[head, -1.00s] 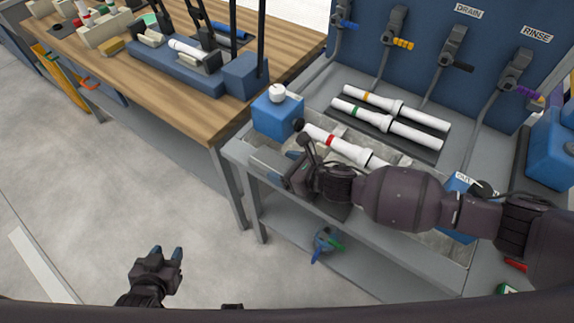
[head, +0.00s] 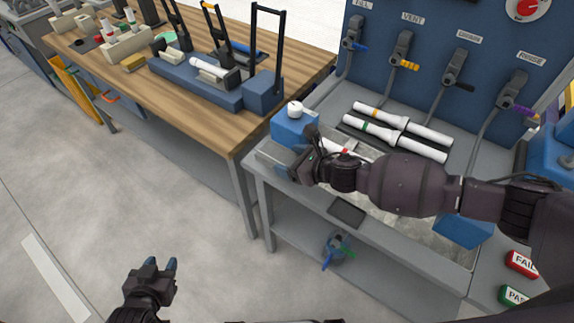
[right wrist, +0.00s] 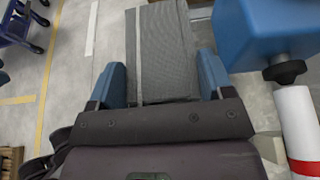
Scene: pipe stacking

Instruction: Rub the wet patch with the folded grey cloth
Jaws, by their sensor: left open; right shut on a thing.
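The grey cloth (right wrist: 165,50), woven with a pale stripe, lies between the blue fingers of my right gripper (right wrist: 160,78) in the right wrist view. That gripper is shut on it. In the head view my right gripper (head: 296,166) is over the near left corner of the bench basin, by the blue block; the cloth is hard to make out there. I cannot clearly make out a wet patch; my right arm hides part of the basin. My left gripper (head: 165,266) is open and empty, low over the floor, away from the bench.
A white pipe with a red band (right wrist: 302,130) lies beside the blue block (head: 296,126). Two more pipes (head: 400,128) lie behind my right arm. A flat dark pad (head: 347,211) rests on the bench's front edge. A wooden table (head: 215,124) stands left.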

